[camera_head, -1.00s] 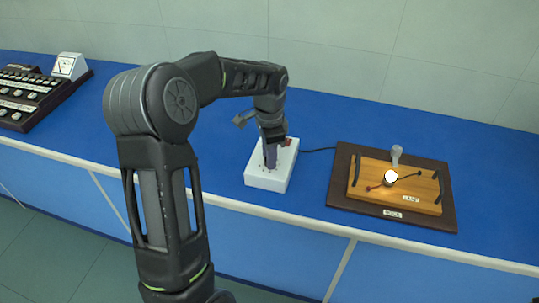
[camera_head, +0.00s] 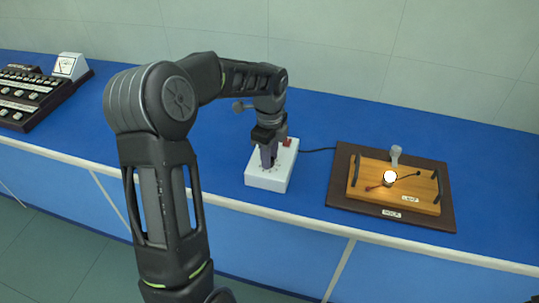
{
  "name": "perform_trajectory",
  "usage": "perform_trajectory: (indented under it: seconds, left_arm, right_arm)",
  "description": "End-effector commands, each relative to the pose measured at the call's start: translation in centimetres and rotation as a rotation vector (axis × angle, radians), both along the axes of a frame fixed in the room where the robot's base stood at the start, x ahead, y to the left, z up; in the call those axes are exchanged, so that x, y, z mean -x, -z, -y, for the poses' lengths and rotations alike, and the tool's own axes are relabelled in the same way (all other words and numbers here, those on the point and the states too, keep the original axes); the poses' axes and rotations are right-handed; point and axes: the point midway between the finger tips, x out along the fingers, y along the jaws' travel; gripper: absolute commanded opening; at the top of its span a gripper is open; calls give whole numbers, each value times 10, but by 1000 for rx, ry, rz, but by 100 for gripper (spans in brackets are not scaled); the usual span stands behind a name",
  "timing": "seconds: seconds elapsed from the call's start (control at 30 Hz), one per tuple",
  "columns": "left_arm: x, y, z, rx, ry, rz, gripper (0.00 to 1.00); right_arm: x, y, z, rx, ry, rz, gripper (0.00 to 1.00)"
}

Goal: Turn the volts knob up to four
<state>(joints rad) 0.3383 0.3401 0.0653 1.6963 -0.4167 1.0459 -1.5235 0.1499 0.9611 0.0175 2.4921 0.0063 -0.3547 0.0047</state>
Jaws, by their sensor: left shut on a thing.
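A white box (camera_head: 266,181) with a ring of small dark dial marks on its top stands on the blue bench. My left gripper (camera_head: 268,162) points down at the top of this box and is shut on the knob there. The fingers hide the knob and its pointer, so I cannot read its setting. A small red part (camera_head: 287,142) shows at the back right of the box top.
A dark cable joins the box to a brown board (camera_head: 345,190) with a wooden lamp base (camera_head: 427,187) and a glowing bulb (camera_head: 390,177). A dark panel (camera_head: 28,97) with several knobs and a white meter (camera_head: 69,66) stand far left. Blue bench (camera_head: 200,150) is clear between.

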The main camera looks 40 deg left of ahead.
Motion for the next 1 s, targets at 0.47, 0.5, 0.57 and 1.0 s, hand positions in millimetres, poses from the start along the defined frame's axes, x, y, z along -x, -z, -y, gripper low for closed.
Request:
perform_trajectory:
  seconds: [0.47,0.5,0.57,1.0]
  left_arm:
    - [-1,-1,0,0,29,3,0]
    - [-1,-1,0,0,29,3,0]
    - [-1,-1,0,0,29,3,30]
    - [0,0,0,0,29,1,49]
  right_arm:
    - [0,0,0,0,0,0,0]
    - [0,0,0,0,0,0,0]
    - [0,0,0,0,0,0,0]
    - [0,0,0,0,0,0,0]
